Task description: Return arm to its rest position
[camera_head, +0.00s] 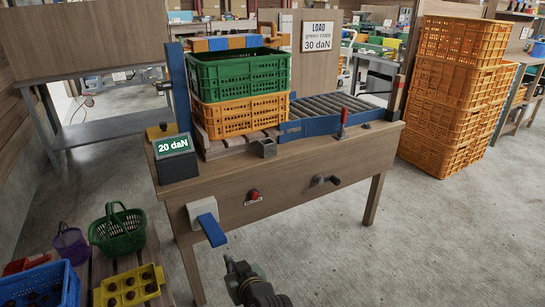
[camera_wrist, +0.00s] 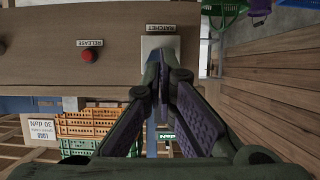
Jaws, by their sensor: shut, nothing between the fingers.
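My gripper (camera_head: 230,262) is shut and empty, low in front of the wooden bench (camera_head: 300,190) in the head view. Its tip is just below the end of the blue lever (camera_head: 212,230) on a white plate (camera_head: 200,209). I cannot tell how far apart they are in depth. In the wrist view my gripper (camera_wrist: 166,75) has its fingertips together, in front of the white plate (camera_wrist: 150,43) under the label RATCHET. The fingers hide most of the lever there. My arm reaches in from the bottom of the head view.
A green crate (camera_head: 240,75) sits on an orange crate (camera_head: 240,115) on the bench, beside a roller track (camera_head: 335,107). A display (camera_head: 174,144) reads 20 daN. Orange crates (camera_head: 460,90) are stacked at right. Baskets and a blue crate (camera_head: 40,285) stand at lower left. Floor at lower right is clear.

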